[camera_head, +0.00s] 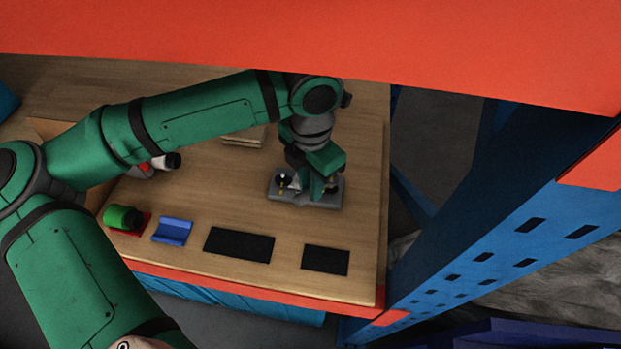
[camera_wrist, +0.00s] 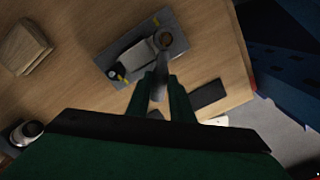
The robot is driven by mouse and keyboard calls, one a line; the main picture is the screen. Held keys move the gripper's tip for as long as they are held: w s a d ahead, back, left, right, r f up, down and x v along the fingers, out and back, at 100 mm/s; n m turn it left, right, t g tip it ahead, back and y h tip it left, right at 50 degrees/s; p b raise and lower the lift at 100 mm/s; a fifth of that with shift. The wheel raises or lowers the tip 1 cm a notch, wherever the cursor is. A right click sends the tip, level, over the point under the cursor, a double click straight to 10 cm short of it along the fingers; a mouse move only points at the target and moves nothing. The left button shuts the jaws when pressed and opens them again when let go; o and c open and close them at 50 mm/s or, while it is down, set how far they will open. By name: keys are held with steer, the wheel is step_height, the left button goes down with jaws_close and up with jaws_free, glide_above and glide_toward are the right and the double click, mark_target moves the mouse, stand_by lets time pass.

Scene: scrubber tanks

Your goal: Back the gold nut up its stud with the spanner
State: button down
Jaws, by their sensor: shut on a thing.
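My gripper (camera_head: 322,182) is low over a grey base plate (camera_head: 334,198) on the wooden bench. In the wrist view my gripper (camera_wrist: 160,84) is shut on the grey spanner (camera_wrist: 158,90), whose ring-like head (camera_wrist: 163,41) reaches out over the plate (camera_wrist: 180,46). A small gold-yellow spot, probably the gold nut (camera_head: 282,184), shows at the left of the plate beside a dark round part. In the wrist view yellow bits show at two places on the plate. I cannot tell which is the nut, or whether the spanner head touches it.
A green cylinder (camera_head: 121,217), a blue cradle (camera_head: 172,231) and two black mats (camera_head: 239,244) (camera_head: 325,260) lie along the front of the bench. Wooden blocks (camera_head: 245,136) lie behind. A blue rack upright (camera_head: 480,240) stands right of the bench, and an orange beam (camera_head: 320,45) crosses above.

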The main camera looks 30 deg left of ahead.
steer(key=shift+f, duration=0.75)
steer(key=shift+d, duration=0.15)
steer(key=d+n, duration=0.1)
steer(key=n, duration=0.1)
steer(key=d+n, duration=0.1)
steer(key=n, duration=0.2)
steer(key=shift+s+d+n, duration=0.25)
steer(key=shift+d+n, duration=0.15)
steer(key=d+n, duration=0.1)
steer(key=n, duration=0.1)
steer(key=d+n, duration=0.1)
steer(key=n, duration=0.1)
steer(key=shift+w+d+n, duration=0.15)
steer(key=shift+w+n, duration=0.25)
steer(key=shift+w+d+n, duration=0.3)
steer(key=shift+d+n, duration=0.1)
steer(key=shift+n, duration=0.55)
steer(key=shift+w+d+n, duration=0.25)
steer(key=shift+d+n, duration=0.1)
steer(key=shift+n, duration=0.6)
steer(key=shift+s+a+m, duration=0.25)
steer(key=shift+m, duration=0.55)
steer(key=shift+r, duration=1)
